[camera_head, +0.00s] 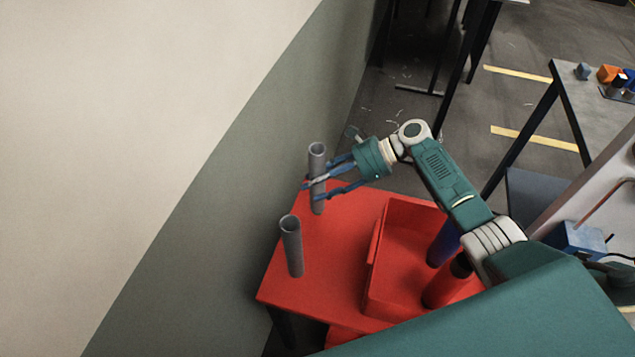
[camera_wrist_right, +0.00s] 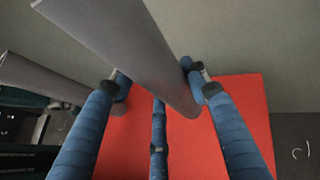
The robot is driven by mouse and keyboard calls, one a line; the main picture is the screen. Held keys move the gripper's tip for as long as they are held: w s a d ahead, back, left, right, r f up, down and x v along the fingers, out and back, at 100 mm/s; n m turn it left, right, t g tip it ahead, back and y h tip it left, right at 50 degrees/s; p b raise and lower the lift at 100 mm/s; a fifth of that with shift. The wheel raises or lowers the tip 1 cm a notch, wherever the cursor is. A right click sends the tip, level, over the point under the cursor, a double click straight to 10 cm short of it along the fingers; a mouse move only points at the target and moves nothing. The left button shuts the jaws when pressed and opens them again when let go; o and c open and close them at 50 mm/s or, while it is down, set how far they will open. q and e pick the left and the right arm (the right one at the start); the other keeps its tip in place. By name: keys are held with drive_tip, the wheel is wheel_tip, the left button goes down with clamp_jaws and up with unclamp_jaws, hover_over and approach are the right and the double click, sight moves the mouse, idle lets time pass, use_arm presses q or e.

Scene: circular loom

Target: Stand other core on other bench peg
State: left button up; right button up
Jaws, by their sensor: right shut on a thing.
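A grey tube core (camera_head: 317,163) is upright in my right gripper (camera_head: 309,188), over the far left corner of the red bench (camera_head: 336,222). The fingers are closed around its middle. The held core also fills the middle of the right wrist view (camera_wrist_right: 135,45). Its lower end is at or close to the bench top; I cannot tell whether it touches. A second grey core (camera_head: 292,248) stands upright nearer on the bench, and shows at the left of the right wrist view (camera_wrist_right: 42,78). No bench peg is visible. My left gripper is out of view.
A red open bin (camera_head: 377,250) sits on the bench to the right, with a blue cylinder (camera_head: 442,246) and a red cylinder (camera_head: 440,291) in it. A wall (camera_head: 215,190) runs close along the bench's left side. A grey table (camera_head: 590,110) stands at the far right.

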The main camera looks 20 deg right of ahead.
drive_tip(key=shift+f, duration=0.3)
drive_tip(key=o, duration=1.4)
drive_tip(key=shift+c, duration=0.2)
drive_tip(key=shift+d, duration=0.1)
drive_tip(key=v, duration=1.1)
drive_tip(key=shift+s+d+r, duration=0.15)
drive_tip(key=shift+d+r, duration=0.05)
drive_tip(key=shift+d, duration=0.1)
